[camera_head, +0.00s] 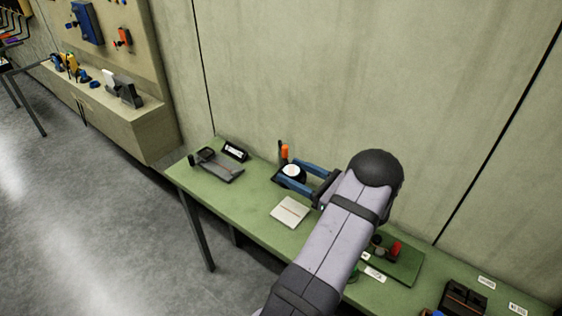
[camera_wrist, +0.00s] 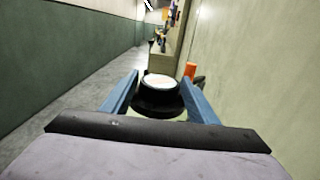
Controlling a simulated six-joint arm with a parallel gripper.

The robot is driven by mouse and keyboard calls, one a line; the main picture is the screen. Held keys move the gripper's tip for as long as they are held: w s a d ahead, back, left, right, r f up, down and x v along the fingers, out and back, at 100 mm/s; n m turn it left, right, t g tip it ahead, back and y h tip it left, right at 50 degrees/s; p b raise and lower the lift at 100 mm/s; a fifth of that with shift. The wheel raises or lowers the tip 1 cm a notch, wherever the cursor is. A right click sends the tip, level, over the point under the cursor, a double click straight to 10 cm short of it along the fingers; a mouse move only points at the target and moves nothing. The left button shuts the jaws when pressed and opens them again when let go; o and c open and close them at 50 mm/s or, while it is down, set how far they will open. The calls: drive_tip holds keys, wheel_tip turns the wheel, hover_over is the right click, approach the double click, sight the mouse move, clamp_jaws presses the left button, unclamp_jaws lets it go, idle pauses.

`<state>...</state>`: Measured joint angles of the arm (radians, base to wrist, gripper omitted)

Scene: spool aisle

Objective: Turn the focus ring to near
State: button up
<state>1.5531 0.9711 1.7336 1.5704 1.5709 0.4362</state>
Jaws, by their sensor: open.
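A black round part with a white top (camera_head: 292,170), which looks like the focus ring, stands on the green bench. It also shows in the wrist view (camera_wrist: 160,98). My gripper (camera_wrist: 160,79) is open, with one blue finger on each side of this part. In the wrist view a gap shows between the part and the left finger; I cannot tell whether the right finger touches it. The ring's near mark and any pointer are too small to read.
An orange upright piece (camera_head: 284,152) stands close behind the ring, by the wall. A pale square plate (camera_head: 290,212) lies in front. A dark device (camera_head: 217,165) and a small sign (camera_head: 235,151) are to the left. A green board with knobs (camera_head: 408,263) is to the right.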

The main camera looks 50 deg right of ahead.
sight(283, 168)
drive_tip(key=shift+w+p, duration=0.8)
drive_tip(key=shift+w, duration=1.7)
drive_tip(key=c, duration=0.8)
drive_tip(key=shift+o, duration=0.2)
drive_tip(key=shift+f, duration=0.1)
